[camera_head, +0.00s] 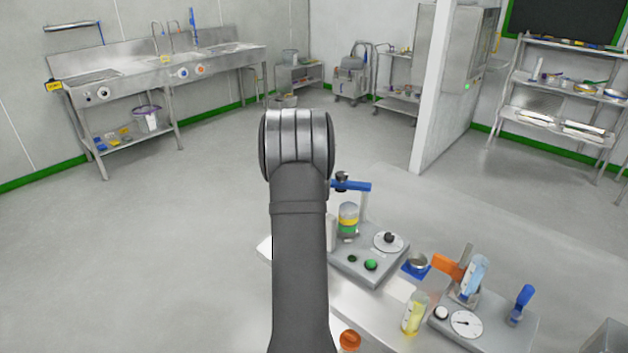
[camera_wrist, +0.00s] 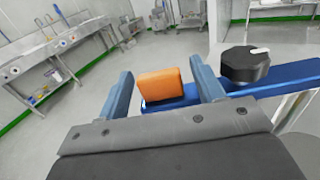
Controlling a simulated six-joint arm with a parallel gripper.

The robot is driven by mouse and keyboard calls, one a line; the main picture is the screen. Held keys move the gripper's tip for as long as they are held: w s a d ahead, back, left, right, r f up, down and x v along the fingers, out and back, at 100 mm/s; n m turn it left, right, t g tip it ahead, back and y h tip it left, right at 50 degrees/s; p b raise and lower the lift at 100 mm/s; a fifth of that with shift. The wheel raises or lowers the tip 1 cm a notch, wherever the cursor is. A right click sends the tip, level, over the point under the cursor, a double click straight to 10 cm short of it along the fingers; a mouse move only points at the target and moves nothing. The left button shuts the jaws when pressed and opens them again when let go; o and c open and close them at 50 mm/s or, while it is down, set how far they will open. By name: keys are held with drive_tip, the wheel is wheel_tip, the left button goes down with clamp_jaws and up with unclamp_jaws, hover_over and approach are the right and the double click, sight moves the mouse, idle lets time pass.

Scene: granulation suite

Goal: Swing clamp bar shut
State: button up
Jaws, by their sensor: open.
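The clamp bar (camera_head: 358,186) is blue, with a black knob (camera_head: 342,180) on it, at the rear of a grey device right of my arm. Its left part is hidden behind my arm. In the wrist view the blue bar (camera_wrist: 290,78) runs in from the right, past the large black knob (camera_wrist: 245,66), to an orange end block (camera_wrist: 161,84). My gripper (camera_wrist: 162,76) is open, its two blue-grey fingers on either side of the orange block, with a visible gap to the left finger. Contact with the right finger is unclear. My gripper is hidden in the head view.
Under the bar stands a jar with a yellow band (camera_head: 348,220) on the grey device (camera_head: 347,262). The floor left of my arm is clear.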

drive_tip(key=v, duration=1.7)
drive_tip(key=shift+s, duration=0.2)
drive_tip(key=shift+c, duration=0.4)
